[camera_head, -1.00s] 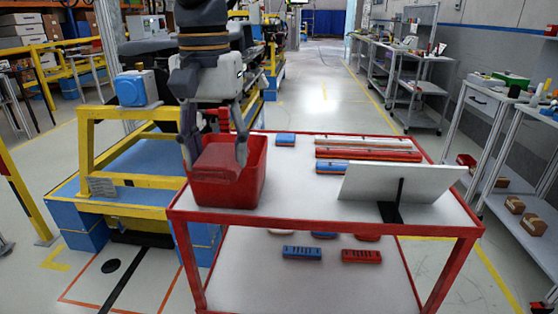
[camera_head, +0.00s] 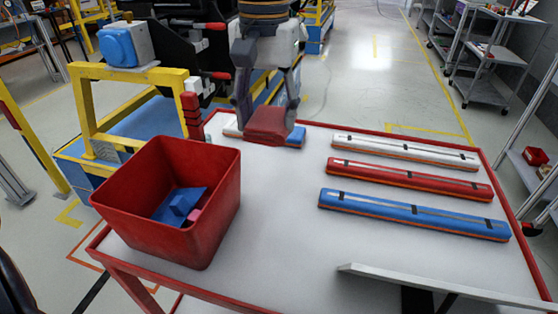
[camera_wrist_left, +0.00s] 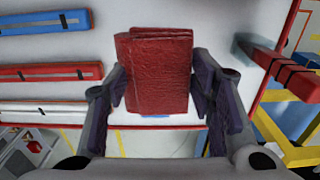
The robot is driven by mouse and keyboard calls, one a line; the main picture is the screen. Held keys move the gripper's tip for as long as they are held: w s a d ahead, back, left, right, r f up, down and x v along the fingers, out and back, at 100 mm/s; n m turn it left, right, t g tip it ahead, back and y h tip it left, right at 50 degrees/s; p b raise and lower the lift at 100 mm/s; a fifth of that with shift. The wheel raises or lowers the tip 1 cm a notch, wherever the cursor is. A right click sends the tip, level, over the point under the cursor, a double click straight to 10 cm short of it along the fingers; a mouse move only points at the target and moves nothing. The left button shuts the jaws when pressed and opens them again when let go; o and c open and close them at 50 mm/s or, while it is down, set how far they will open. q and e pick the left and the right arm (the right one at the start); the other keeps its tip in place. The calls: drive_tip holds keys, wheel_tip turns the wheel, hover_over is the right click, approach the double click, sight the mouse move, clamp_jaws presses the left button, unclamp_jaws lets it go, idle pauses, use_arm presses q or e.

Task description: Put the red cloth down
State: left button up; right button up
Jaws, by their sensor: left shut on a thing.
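The red cloth (camera_head: 268,126) is a folded block with a wrinkled surface, at the far side of the white table top (camera_head: 275,215). My left gripper (camera_head: 267,108) is shut on it, one finger on each side. In the left wrist view the cloth (camera_wrist_left: 157,72) fills the space between the fingertips of the gripper (camera_wrist_left: 158,90). The cloth is low, close to the table; I cannot tell whether it touches. A blue piece (camera_head: 297,136) shows partly behind it. My right gripper is not in view.
A red bin (camera_head: 190,240) holding a blue thing (camera_head: 180,205) stands at the table's left. White (camera_head: 405,152), red (camera_head: 410,179) and blue (camera_head: 412,214) long modules lie on the right. A tilted panel (camera_head: 440,284) is at the front right. The table's middle is clear.

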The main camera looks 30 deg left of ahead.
sight(269, 176)
use_arm(q)
wheel_tip(269, 176, down, 10)
drive_tip(key=shift+r, duration=0.2)
drive_tip(key=shift+s, duration=0.1)
drive_tip(key=shift+f, duration=0.15)
drive_tip(key=o, duration=1)
wheel_tip(269, 176, up, 12)
drive_tip(key=shift+r, duration=0.15)
